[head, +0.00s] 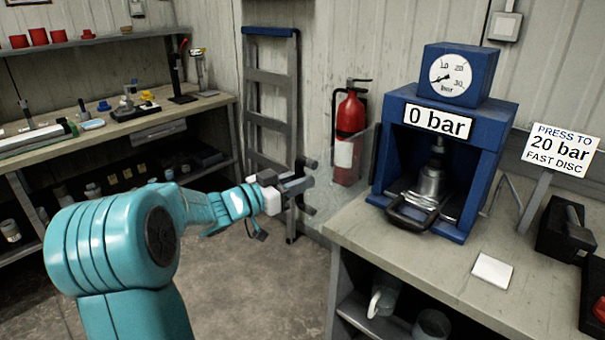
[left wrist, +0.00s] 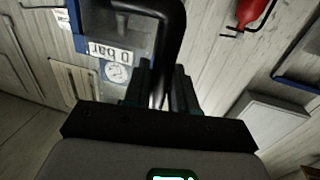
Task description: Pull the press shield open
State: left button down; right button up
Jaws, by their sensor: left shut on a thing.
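The blue press (head: 480,150) stands on the right bench, its front uncovered. The clear shield (head: 322,198) stands out to the left from the press's left side, swung open, and the red extinguisher shows through it. My left gripper (head: 297,186) is at the shield's outer edge. It is shut on the dark shield handle, which shows as a thick black bar in the left wrist view (left wrist: 172,45), between the fingers (left wrist: 163,92). My right gripper is not in view.
A gauge (head: 450,75) and a "0 bar" sign (head: 437,120) are on the press. A metal ram and a dark-handled tray (head: 412,213) are inside. A white tile (head: 492,271) lies on the bench (head: 390,255). A red extinguisher (head: 350,115) and ladder (head: 270,77) stand behind.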

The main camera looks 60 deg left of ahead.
pick_arm(q)
jog(key=shift+a+r, duration=0.2)
dwell(0.3)
jog(key=c, duration=1.1)
grip_release()
jog(key=shift+w, duration=0.1)
jog(key=shift+w+f, duration=0.1)
jog(key=shift+w, duration=0.05)
jog(key=shift+s, duration=0.35)
jog(key=s, duration=1.5)
jog(key=shift+s+d, duration=0.2)
jog(key=shift+s, duration=0.15)
